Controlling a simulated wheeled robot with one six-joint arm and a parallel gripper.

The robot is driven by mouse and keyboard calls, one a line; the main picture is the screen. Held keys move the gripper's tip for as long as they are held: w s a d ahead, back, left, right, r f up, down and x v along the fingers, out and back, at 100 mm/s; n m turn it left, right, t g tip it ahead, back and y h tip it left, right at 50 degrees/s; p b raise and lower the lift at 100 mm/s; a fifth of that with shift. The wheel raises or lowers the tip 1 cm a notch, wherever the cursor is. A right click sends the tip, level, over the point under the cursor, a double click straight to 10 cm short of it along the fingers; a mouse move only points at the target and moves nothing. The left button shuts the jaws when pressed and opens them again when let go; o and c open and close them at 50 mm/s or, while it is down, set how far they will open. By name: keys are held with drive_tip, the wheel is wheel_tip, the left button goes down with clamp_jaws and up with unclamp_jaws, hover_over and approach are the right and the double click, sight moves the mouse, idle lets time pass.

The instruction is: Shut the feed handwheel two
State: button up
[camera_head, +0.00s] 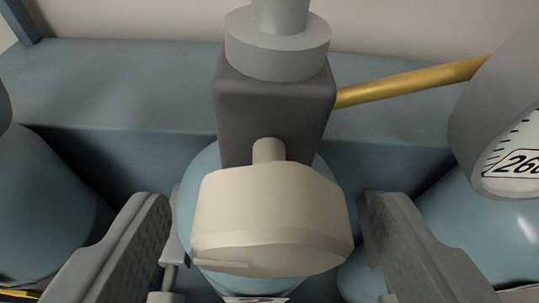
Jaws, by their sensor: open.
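A cream handwheel (270,215) with flattened sides sits on a short stem in the middle of the camera view. The stem comes out of a dark grey valve block (272,105). My gripper (268,225) is open, with one grey finger on each side of the handwheel. There is a visible gap between each finger and the wheel, wider at the lower left. No number label is readable on this handwheel. The blue rounded cylinder (195,190) behind the wheel is mostly hidden by it.
A grey round gauge (510,110) with a white dial stands close at the right. A yellow pipe (410,82) runs from the block toward it. More blue cylinders are at left (45,210) and right (490,230). A blue ledge (120,85) crosses behind.

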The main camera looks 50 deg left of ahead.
drive_tip(key=shift+x, duration=0.8)
drive_tip(key=c, duration=1)
drive_tip(key=shift+o, duration=0.2)
